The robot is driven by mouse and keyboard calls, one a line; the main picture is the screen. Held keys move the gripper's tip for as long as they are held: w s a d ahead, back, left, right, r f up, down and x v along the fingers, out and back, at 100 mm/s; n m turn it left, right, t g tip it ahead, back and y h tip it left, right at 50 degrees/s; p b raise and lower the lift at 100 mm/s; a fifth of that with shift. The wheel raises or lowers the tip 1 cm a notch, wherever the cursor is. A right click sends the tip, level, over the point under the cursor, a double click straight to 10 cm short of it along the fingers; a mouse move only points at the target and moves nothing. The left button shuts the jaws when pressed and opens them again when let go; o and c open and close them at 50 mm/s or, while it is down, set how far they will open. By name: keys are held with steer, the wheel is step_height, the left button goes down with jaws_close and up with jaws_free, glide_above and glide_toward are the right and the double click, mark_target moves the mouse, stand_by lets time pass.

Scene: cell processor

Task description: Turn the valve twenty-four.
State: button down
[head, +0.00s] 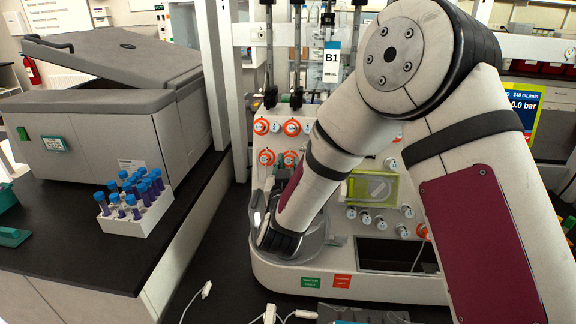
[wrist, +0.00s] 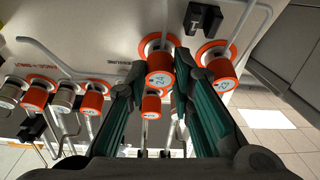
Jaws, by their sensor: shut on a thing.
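Valve twenty-four (wrist: 160,75) is a knob with an orange ring and a white label reading 24, at the upper middle of the wrist view. My gripper (wrist: 161,84) has its two teal fingers on either side of this knob, shut on it. Another orange-ringed valve (wrist: 217,66) sits close to the right finger, its label tilted and hard to read. In the head view my arm reaches down to the cell processor (head: 300,272), and my fingers and the held valve cannot be made out there.
Several more orange-ringed valves (wrist: 92,98) and bent tubes lie left of the fingers. A black clip (wrist: 203,18) is just above. In the head view a rack of blue-capped tubes (head: 145,215) stands on the dark bench (head: 90,262) at left, beside a grey centrifuge (head: 95,135).

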steer(key=n+y, duration=0.1)
steer(key=n, duration=0.1)
steer(key=n+y, duration=0.1)
steer(key=n, duration=0.2)
steer(key=shift+d+r+n+g+p, duration=0.1)
steer(key=shift+d+n+g+p, duration=0.1)
steer(key=shift+n+g+p, duration=0.15)
steer(key=n+y, duration=0.1)
steer(key=n, duration=0.1)
steer(key=n+g+y+p, duration=0.1)
steer(key=n, duration=0.2)
steer(key=shift+d+r+n+g, duration=0.1)
steer(key=shift+d+n+g, duration=0.05)
steer(key=shift+n+g, duration=0.1)
steer(key=n, duration=0.2)
steer(key=n+g+p, duration=0.1)
steer(key=shift+d+r+n+g+y, duration=0.1)
steer(key=shift+r+n+g+y, duration=0.05)
steer(key=shift+n+g+y, duration=0.2)
steer(key=shift+w+n+g+p, duration=0.15)
steer(key=shift+n+g+p, duration=0.5)
steer(key=shift+n, duration=1.4)
steer(key=c, duration=1.4)
jaws_free()
steer(key=shift+r, duration=0.1)
